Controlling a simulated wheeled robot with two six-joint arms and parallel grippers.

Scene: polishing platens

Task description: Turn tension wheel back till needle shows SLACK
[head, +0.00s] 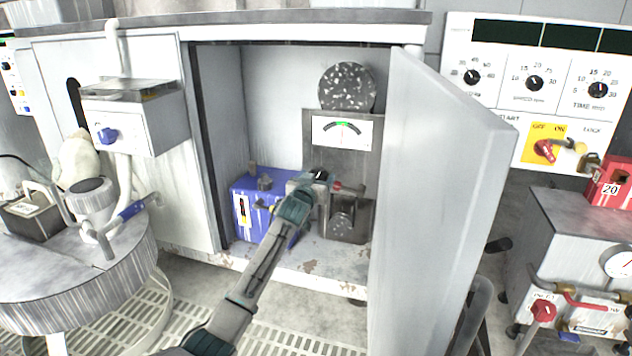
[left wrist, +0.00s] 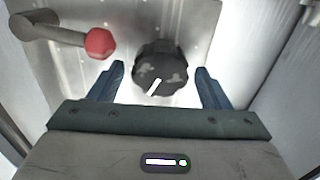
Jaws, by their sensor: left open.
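The knob shows in the head view (head: 343,221) and the left wrist view (left wrist: 160,68). Above it is a white dial (head: 342,132) with an arc and a green mark at the top; I cannot read its needle or lettering. My left gripper (head: 318,177) is open in front of the unit. In the left wrist view its fingers (left wrist: 159,74) stand either side of the knob, with gaps showing.
A lever with a red ball end (left wrist: 100,42) projects near the knob. A speckled disc (head: 347,87) stands above the unit. A blue box (head: 250,213) is close on the left. The open cabinet door (head: 435,180) bounds the right side.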

